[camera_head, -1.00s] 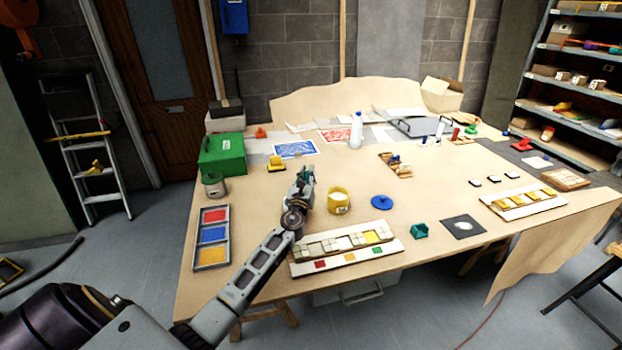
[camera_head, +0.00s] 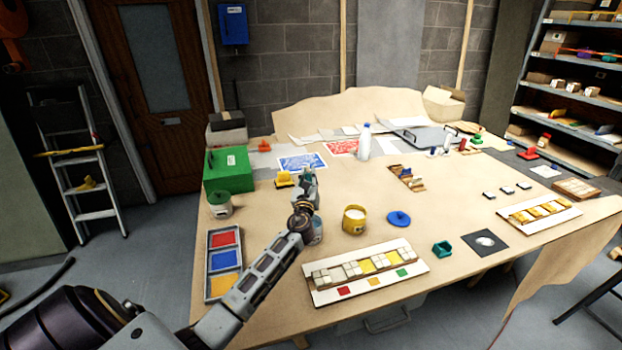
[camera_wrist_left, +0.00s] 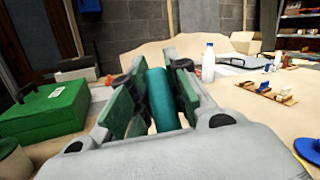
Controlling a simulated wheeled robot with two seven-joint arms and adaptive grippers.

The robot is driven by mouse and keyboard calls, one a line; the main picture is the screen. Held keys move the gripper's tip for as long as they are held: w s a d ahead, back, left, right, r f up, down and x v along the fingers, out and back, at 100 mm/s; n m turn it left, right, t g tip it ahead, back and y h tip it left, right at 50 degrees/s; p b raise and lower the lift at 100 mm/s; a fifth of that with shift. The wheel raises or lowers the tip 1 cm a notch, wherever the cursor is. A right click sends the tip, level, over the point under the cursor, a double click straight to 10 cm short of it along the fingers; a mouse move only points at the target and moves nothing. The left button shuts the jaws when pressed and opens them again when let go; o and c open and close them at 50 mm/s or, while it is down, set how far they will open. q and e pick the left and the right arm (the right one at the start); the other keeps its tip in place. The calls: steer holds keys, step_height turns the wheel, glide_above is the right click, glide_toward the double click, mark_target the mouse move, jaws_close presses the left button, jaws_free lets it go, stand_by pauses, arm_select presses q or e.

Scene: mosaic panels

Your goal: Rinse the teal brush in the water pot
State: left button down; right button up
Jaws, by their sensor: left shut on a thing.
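My left gripper (camera_head: 308,182) is shut on the teal brush, whose thick teal handle (camera_wrist_left: 160,98) stands between the green finger pads in the left wrist view. The brush's lower end is hidden. The gripper is above the table, left of the yellow pot. A bluish pot (camera_head: 318,231), which may be the water pot, is mostly hidden behind my left wrist; its contents cannot be seen. My right gripper is out of view.
A yellow pot with pale contents (camera_head: 354,220) and a blue disc (camera_head: 399,218) stand to the right. A green box (camera_head: 226,174), a grey-green pot (camera_head: 220,206) and a colour tray (camera_head: 209,266) are at left. A mosaic panel (camera_head: 412,277) lies in front.

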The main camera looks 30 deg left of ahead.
arm_select(q)
steer(key=shift+a+f, duration=0.1)
steer(key=shift+a, duration=0.25)
steer(key=shift+s+a+n+g+y, duration=0.15)
steer(key=shift+s+n+g+y, duration=0.1)
steer(key=shift+n+g+y, duration=0.2)
steer(key=shift+a, duration=0.1)
steer(key=shift+f, duration=0.2)
steer(key=shift+f+b, duration=2.85)
steer(key=shift+b, duration=0.15)
steer(key=shift+f+b, duration=0.3)
steer(key=shift+f, duration=0.1)
